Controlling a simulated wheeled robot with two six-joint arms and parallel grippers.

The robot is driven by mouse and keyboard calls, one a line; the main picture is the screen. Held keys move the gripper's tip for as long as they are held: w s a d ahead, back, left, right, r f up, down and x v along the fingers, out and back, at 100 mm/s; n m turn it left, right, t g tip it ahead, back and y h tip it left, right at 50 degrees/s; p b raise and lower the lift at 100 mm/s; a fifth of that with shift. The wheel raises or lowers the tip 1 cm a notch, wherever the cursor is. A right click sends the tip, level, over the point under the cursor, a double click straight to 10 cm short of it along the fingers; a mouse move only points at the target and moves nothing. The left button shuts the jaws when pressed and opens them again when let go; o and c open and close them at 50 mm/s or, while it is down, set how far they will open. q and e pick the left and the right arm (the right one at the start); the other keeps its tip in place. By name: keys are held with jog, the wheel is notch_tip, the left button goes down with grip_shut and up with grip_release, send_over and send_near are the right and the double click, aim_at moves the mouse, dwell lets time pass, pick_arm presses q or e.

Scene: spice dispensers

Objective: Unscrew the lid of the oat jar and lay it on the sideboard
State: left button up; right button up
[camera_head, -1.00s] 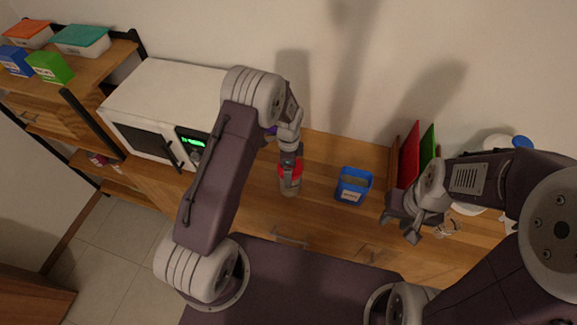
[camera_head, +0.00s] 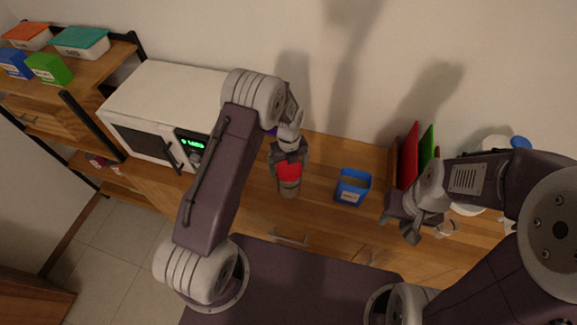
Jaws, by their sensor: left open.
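The oat jar (camera_head: 289,188) stands upright on the wooden sideboard (camera_head: 322,214). Its red lid (camera_head: 288,171) is on top of the jar. My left gripper (camera_head: 289,160) is open above the lid, with its fingers spread to either side over the lid's back part. I cannot tell whether the fingers touch it. My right gripper (camera_head: 402,228) is open and empty over the right part of the sideboard, well apart from the jar.
A white microwave (camera_head: 165,90) stands to the left. Red and green upright boards (camera_head: 409,155) stand behind my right gripper. The sideboard is bare between jar and blue container.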

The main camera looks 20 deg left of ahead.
pick_arm(q)
jog(key=c, duration=1.2)
jog(key=n, duration=0.4)
jog(key=shift+s+n, duration=0.1)
jog(key=shift+n, duration=0.3)
jog(key=n, duration=0.3)
jog(key=shift+a+n, duration=0.1)
jog(key=shift+n, duration=0.6)
